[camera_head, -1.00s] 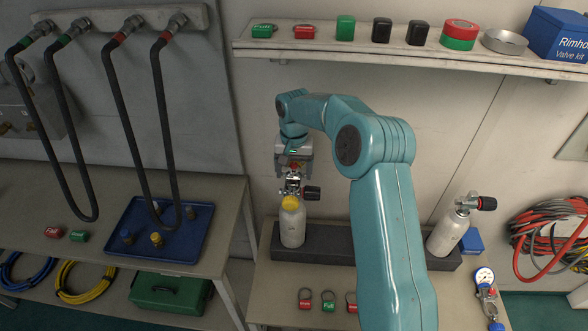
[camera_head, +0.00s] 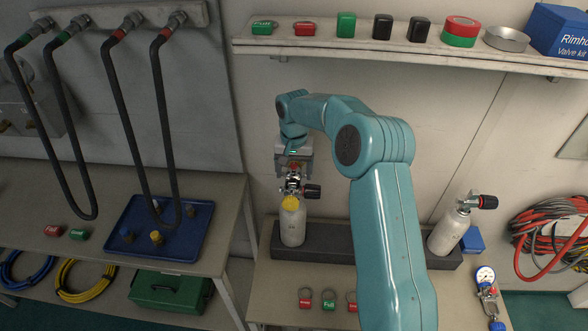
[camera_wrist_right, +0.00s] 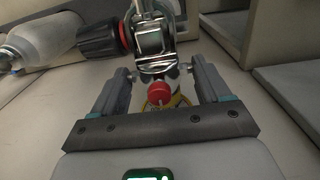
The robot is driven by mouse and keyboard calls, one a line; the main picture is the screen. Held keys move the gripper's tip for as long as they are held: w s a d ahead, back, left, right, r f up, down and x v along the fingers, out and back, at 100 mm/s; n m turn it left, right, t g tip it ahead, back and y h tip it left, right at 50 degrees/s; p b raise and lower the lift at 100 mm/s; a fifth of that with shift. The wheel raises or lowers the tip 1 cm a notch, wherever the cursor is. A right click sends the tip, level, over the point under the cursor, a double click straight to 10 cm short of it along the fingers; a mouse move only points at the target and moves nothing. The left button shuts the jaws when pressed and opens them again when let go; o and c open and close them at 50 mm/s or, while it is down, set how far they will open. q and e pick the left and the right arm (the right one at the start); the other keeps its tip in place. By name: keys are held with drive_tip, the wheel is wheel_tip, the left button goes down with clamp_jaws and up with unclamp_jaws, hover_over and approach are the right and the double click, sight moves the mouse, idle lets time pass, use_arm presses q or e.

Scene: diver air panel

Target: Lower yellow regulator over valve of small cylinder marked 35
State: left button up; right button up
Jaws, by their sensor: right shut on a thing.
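The white small cylinder (camera_head: 293,230) stands upright in the dark rack; its number is not readable. Its valve has a black knob (camera_head: 312,192), also seen with a red ring in the right wrist view (camera_wrist_right: 98,40). My right gripper (camera_head: 293,166) is directly above the valve, shut on the regulator, whose yellow part (camera_head: 291,203) shows in front of the cylinder top. In the right wrist view a red cap (camera_wrist_right: 159,93), yellow edges and a metal yoke (camera_wrist_right: 152,38) show between or beyond the fingers. Whether the yoke surrounds the valve fully is hidden. My left gripper is out of view.
A second white cylinder (camera_head: 447,232) leans at the rack's right end, with a gauge (camera_head: 485,275) near it. Tags (camera_head: 328,300) lie on the bench front. A shelf (camera_head: 400,57) runs behind above. A blue tray (camera_head: 190,245) and hanging hoses are at left.

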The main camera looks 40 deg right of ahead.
drive_tip(key=o, duration=1.5)
wheel_tip(320, 180, up, 8)
drive_tip(key=shift+f+b, duration=0.15)
drive_tip(key=shift+b, duration=0.25)
drive_tip(key=shift+s+a, duration=0.1)
drive_tip(key=shift+s, duration=0.05)
